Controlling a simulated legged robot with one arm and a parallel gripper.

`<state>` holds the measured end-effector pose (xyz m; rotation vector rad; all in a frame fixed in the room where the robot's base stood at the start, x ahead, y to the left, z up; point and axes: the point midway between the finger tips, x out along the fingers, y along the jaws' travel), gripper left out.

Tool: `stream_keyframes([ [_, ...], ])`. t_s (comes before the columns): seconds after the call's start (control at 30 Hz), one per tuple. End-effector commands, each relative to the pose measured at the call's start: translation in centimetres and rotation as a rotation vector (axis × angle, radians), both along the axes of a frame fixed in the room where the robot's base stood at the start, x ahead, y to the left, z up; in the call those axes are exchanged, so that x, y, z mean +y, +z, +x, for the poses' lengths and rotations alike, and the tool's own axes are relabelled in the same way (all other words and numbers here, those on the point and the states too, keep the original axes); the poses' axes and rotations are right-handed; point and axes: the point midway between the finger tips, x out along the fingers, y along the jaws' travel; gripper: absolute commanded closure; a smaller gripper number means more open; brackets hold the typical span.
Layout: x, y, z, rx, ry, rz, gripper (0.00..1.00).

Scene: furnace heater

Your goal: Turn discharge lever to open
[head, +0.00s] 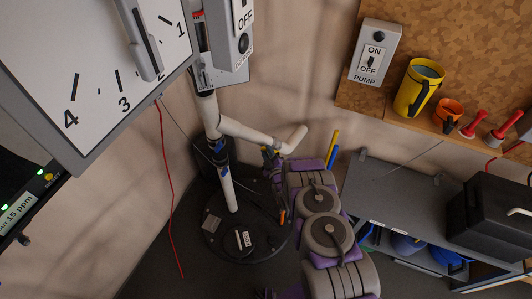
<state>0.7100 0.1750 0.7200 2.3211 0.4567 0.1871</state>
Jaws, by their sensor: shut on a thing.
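My gripper (274,168) is at the end of my grey and purple arm, just below the white side pipe (258,137). It is shut on a small dark part at the pipe, which I take to be the discharge lever. The fingers hide most of this part, so its angle cannot be made out. The side pipe branches right from a white upright pipe (227,187) with dark fittings and ends in an upturned elbow.
The upright pipe stands over a round black lid (230,226). A large dial panel (100,70) fills the upper left. A pump switch box (375,52) and yellow mug (418,88) are at upper right. A grey shelf unit (395,183) stands right of my arm. A red cable (170,190) hangs left.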

Motion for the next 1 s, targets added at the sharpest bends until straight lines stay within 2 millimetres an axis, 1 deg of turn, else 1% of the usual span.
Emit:
stream_keyframes([
  [0.27, -0.1, -0.1, 0.0, 0.005, -0.001, 0.006, 1.00],
  [0.3, -0.1, -0.1, 0.0, 0.004, -0.001, 0.005, 0.76],
  [0.53, 0.0, 0.0, -0.1, 0.001, -0.001, 0.004, 0.54],
  [0.83, -0.2, 0.1, -0.3, 0.000, 0.000, 0.004, 0.53],
  [0.93, -0.5, 0.0, -1.0, 0.004, -0.001, 0.004, 0.53],
  [1.0, -0.8, 0.1, -1.8, 0.005, -0.001, 0.003, 0.53],
])
